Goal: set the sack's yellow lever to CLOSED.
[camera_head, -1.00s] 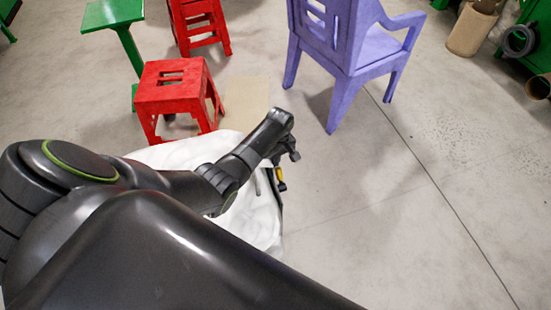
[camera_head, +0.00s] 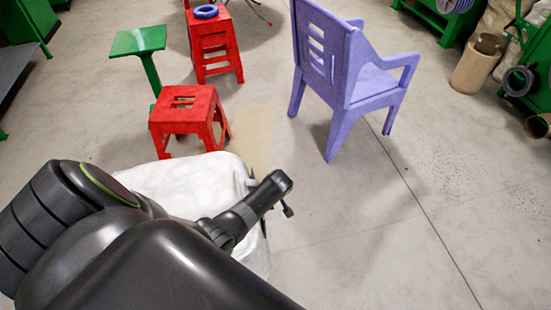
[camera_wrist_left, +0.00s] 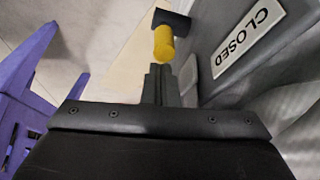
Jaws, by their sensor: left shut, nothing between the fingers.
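The white sack (camera_head: 190,178) lies below my left arm in the head view, partly covered by it. The yellow lever (camera_wrist_left: 164,43) shows in the left wrist view, sticking out from a black mount (camera_wrist_left: 171,21). I cannot see the lever in the head view. A white CLOSED label (camera_wrist_left: 250,38) is on the grey surface to the right of the lever. My left gripper (camera_wrist_left: 160,72) is shut and empty, its fingertips just below the lever's tip in that picture; whether they touch is unclear. It also shows at the sack's right side in the head view (camera_head: 289,211). My right gripper is out of view.
A purple chair (camera_head: 345,80) stands beyond the sack to the right; it also shows in the left wrist view (camera_wrist_left: 22,85). Red stools (camera_head: 188,108) and a green stand (camera_head: 138,42) are behind the sack.

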